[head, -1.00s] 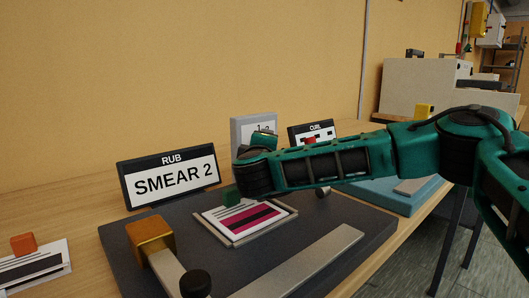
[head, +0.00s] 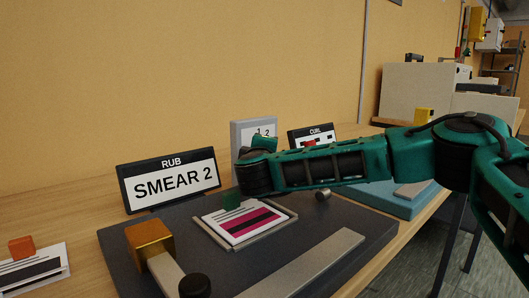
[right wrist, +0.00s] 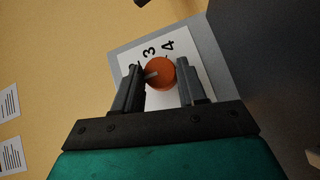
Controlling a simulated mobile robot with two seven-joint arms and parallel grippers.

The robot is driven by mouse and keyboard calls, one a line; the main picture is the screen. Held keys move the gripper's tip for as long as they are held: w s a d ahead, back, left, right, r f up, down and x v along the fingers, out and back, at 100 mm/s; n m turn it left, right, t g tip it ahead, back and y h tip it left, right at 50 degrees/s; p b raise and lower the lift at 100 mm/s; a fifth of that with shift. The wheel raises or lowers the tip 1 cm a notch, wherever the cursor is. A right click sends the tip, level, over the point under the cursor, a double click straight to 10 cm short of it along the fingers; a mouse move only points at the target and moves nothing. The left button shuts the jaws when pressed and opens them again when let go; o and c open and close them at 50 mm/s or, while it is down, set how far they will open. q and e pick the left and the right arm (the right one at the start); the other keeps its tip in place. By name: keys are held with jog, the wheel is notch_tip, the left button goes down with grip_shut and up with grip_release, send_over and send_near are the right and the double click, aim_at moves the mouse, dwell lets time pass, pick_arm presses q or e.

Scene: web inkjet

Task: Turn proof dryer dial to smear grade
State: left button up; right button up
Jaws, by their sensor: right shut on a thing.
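The proof dryer dial is an orange-red round knob (right wrist: 160,73) on a white plate with the figures 3 and 4 beside it, in the right wrist view. A pale pointer mark on the knob points left in that view, towards one finger. My right gripper (right wrist: 160,88) has its two dark fingers on either side of the knob, shut on it. In the head view the grey dial box (head: 237,136) shows figures 1 and 2 at its top; my right arm hides the knob and fingers. A sign (head: 170,183) reads RUB, SMEAR 2. My left gripper is not in view.
A dark rub tester base (head: 120,246) with a brass block (head: 150,238) and a striped print (head: 242,222) lies in front of the sign. A CURL sign (head: 311,134) stands right of the dial box. An orange block (head: 22,247) sits on a sheet at left.

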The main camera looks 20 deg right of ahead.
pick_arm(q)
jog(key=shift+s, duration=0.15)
pick_arm(e)
jog(key=shift+c, duration=1)
jog(key=m+g+p, duration=0.1)
jog(key=p, duration=0.2)
jog(key=shift+r+y, duration=0.4)
jog(key=m+g+y+p, duration=0.1)
jog(key=p, duration=0.2)
jog(key=shift+d+r, duration=0.1)
jog(key=shift+r, duration=0.1)
jog(key=shift+m+g+y+p, duration=0.4)
jog(key=shift+m+g+p, duration=0.15)
jog(key=shift+p, duration=0.45)
jog(key=shift+m+y+p, duration=0.35)
jog(key=shift+y+p, duration=0.05)
jog(key=shift+p, duration=0.25)
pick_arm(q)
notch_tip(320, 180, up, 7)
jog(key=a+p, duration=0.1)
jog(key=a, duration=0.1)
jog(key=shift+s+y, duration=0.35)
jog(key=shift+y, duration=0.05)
pick_arm(e)
jog(key=shift+d+f+m+g+y, duration=0.1)
jog(key=shift+m+g+y, duration=0.2)
jog(key=shift+g+y, duration=0.2)
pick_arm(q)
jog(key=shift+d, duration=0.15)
